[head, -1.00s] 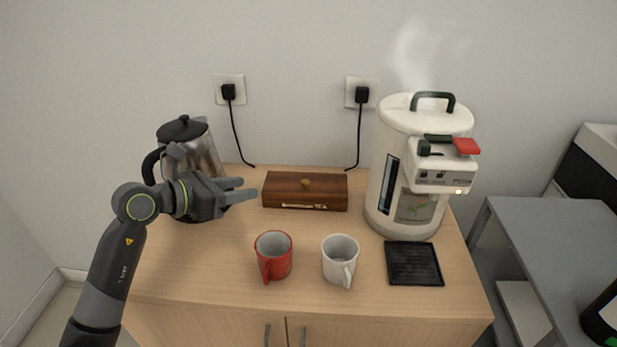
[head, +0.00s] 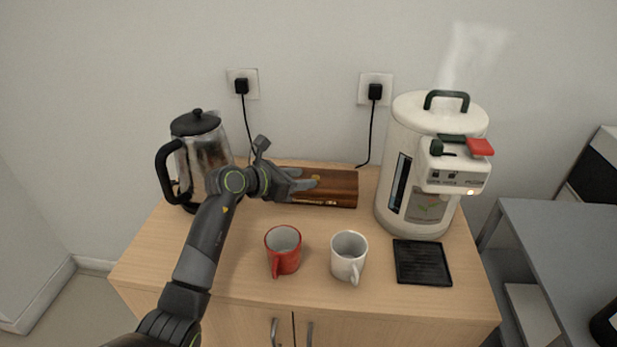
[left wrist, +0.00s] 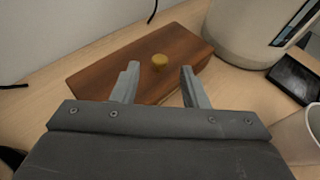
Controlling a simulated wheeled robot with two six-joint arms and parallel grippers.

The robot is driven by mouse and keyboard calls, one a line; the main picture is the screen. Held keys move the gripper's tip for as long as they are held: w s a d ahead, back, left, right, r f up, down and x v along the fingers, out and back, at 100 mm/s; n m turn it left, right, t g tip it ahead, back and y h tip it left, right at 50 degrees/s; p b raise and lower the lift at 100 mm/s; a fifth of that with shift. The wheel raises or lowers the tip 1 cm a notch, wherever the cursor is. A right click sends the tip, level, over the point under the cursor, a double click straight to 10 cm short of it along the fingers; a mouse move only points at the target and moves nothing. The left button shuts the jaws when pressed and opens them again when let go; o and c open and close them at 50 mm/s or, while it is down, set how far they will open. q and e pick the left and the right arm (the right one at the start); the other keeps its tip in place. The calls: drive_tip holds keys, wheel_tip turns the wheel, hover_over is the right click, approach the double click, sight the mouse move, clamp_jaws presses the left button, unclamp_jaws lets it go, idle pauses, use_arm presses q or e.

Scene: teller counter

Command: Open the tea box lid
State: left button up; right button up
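The tea box (head: 340,190) is a long dark-brown wooden box with its lid shut, at the back middle of the counter. A small brass knob (left wrist: 160,62) sits on the middle of its lid, clear in the left wrist view. My left gripper (head: 312,181) reaches in from the left over the box's left part, which it partly hides. In the left wrist view my left gripper (left wrist: 157,82) is open and empty, with the knob ahead of and between its fingertips, not gripped. My right gripper is not in view.
A red mug (head: 283,251) and a white mug (head: 348,257) stand in front of the box. A glass kettle (head: 197,160) is at the left. A steaming white urn (head: 415,200) and a black drip tray (head: 423,262) are at the right.

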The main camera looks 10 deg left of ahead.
sight(315, 177)
use_arm(q)
drive_tip(key=shift+x, duration=1.6)
clamp_jaws()
